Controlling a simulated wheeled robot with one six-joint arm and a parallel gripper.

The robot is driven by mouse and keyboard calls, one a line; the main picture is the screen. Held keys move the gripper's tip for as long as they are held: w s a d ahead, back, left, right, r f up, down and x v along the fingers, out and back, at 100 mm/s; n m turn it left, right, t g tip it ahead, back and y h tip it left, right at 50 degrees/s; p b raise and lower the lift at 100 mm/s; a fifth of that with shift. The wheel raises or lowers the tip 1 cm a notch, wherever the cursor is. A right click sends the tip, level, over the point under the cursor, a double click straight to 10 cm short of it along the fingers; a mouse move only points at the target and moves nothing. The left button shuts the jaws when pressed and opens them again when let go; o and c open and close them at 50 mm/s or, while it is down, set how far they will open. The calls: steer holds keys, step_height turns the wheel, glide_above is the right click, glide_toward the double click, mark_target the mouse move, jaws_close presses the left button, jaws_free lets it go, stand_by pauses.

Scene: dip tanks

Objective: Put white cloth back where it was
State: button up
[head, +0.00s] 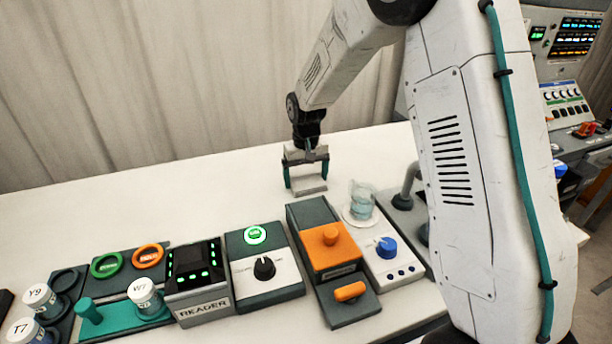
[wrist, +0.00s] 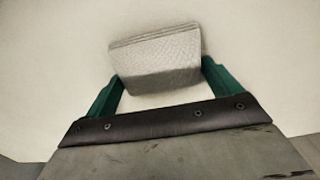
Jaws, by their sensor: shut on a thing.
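The white cloth (wrist: 155,60) is a folded, block-like pad with a woven texture, seen in the wrist view between the two green fingers. My gripper (head: 306,180) is shut on it, and the cloth shows in the head view (head: 308,185) as a pale strip between the fingertips. The gripper points down behind the row of devices, at the back part of the white table (head: 210,175). I cannot tell whether the cloth touches the table.
An orange-lidded box (head: 330,247), a hotplate with a glass beaker (head: 362,200), a green-lit dial box (head: 264,268) and the reader (head: 198,280) stand in front. Labelled jars (head: 40,298) are at left. The table behind the devices is clear to the left.

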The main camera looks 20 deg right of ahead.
mark_target(306, 179)
steer(key=shift+f, duration=0.1)
steer(key=o, duration=0.8)
steer(key=shift+c, duration=0.2)
step_height(306, 179, up, 12)
steer(key=s+d+r, duration=0.1)
steer(key=s+r, duration=0.6)
steer(key=s, duration=0.1)
steer(key=s+d+r+t, duration=0.1)
steer(key=s+d, duration=0.1)
steer(key=s, duration=2.8)
steer(key=shift+s+r, duration=0.15)
steer(key=shift+r, duration=0.2)
